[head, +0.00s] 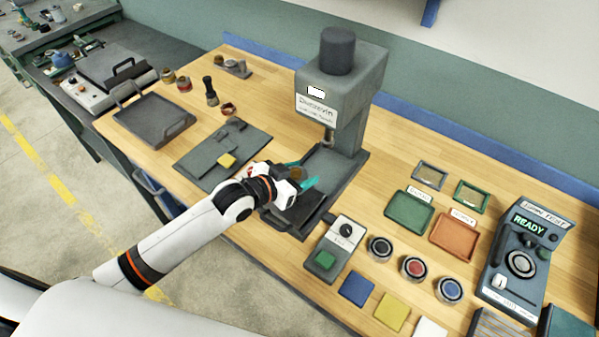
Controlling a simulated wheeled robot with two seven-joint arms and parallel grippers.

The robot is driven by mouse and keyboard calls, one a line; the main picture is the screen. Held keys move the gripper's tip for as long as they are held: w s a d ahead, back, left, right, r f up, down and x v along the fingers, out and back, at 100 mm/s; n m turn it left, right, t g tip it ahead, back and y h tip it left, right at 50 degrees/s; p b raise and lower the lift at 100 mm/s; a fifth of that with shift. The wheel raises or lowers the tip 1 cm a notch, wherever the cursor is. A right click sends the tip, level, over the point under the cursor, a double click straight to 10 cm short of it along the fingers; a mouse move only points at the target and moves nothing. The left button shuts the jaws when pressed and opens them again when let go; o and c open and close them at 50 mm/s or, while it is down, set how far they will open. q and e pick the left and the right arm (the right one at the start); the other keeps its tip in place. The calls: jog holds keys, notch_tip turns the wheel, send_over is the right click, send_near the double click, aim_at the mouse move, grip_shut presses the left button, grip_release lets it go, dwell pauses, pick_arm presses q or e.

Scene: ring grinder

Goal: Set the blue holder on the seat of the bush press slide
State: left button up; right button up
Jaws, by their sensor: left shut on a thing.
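My left gripper (306,178) reaches in from the left and is over the front of the press, at the dark slide (312,205). Its teal fingers are shut on a small, partly hidden thing that shows a brownish patch; I cannot tell its colour for sure or whether it touches the slide. The seat of the slide is hidden behind the gripper. The grey bush press (345,95) stands behind it. A round blue-sided piece (449,290) sits on the bench at the right, in a row with a red and a black one. My right gripper is not in view.
Blue (356,288) and yellow (391,311) squares lie in front. Green (409,212) and orange (454,237) trays and a tester (521,262) are at right. A dark fixture plate (205,165) lies left.

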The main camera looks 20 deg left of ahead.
pick_arm(q)
jog(key=shift+f+b, duration=1.2)
jog(key=shift+f, duration=0.1)
jog(key=shift+f+b, duration=0.75)
jog(key=shift+f, duration=0.5)
jog(key=o, duration=1.6)
jog(key=shift+c, duration=0.2)
jog(key=shift+f, duration=0.2)
notch_tip(320, 180, up, 8)
jog(key=p, duration=0.8)
jog(key=shift+r, duration=0.2)
jog(key=shift+f, duration=0.1)
